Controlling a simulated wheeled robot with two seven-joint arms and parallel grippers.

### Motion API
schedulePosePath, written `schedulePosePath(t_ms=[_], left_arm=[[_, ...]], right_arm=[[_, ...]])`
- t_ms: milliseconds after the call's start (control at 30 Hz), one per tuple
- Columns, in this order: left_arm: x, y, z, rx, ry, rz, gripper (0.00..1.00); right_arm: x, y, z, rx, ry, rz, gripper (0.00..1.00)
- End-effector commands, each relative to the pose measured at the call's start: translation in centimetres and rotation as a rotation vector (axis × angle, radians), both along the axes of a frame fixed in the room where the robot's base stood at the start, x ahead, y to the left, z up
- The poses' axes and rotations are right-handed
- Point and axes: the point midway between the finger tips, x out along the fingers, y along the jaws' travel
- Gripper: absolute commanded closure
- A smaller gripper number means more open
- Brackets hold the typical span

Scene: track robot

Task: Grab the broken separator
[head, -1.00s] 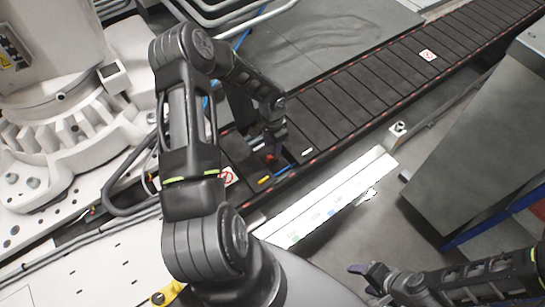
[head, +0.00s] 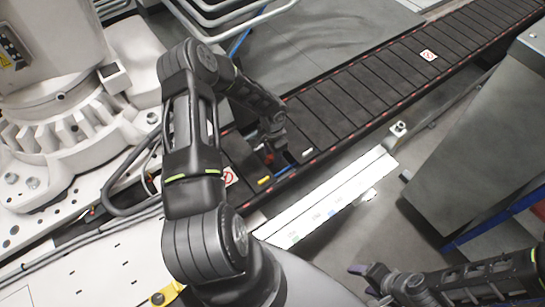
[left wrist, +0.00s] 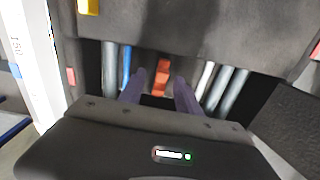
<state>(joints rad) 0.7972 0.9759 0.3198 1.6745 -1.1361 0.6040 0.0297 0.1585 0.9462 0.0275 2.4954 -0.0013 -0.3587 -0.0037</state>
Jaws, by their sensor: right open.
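A small orange-red piece (left wrist: 161,78), which looks like the separator, stands among cables in an open gap of the dark cable track. It shows only as a small red spot in the head view (head: 269,157). My left gripper (left wrist: 160,84) reaches into that gap. Its two purple fingers are apart, one on each side of the red piece, with space visible between. In the head view the left gripper (head: 272,148) is mostly hidden by its own wrist. My right gripper (head: 362,282) is open and empty at the lower right, away from the track.
The dark segmented cable track (head: 375,90) runs to the upper right. Blue and grey cables (left wrist: 126,68) lie beside the red piece. A yellow piece (head: 265,180) sits near the opening. A white rail (head: 335,200) runs alongside, and a grey cabinet (head: 470,130) stands at right.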

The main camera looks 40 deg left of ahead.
Motion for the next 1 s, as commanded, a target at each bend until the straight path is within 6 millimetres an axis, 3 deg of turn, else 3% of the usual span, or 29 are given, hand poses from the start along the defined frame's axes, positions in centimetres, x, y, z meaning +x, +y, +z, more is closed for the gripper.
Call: schedulePosePath(t_ms=[200,667,1000], left_arm=[[0.00,0.00,0.02,0.000,0.000,0.000,0.62],[0.00,0.00,0.02,0.000,0.000,0.000,0.99],[0.00,0.00,0.02,0.000,0.000,0.000,1.00]], right_arm=[[0.00,0.00,0.00,0.000,0.000,0.000,0.39],[0.00,0.00,0.00,0.000,0.000,0.000,0.39],[0.00,0.00,0.00,0.000,0.000,0.000,0.39]])
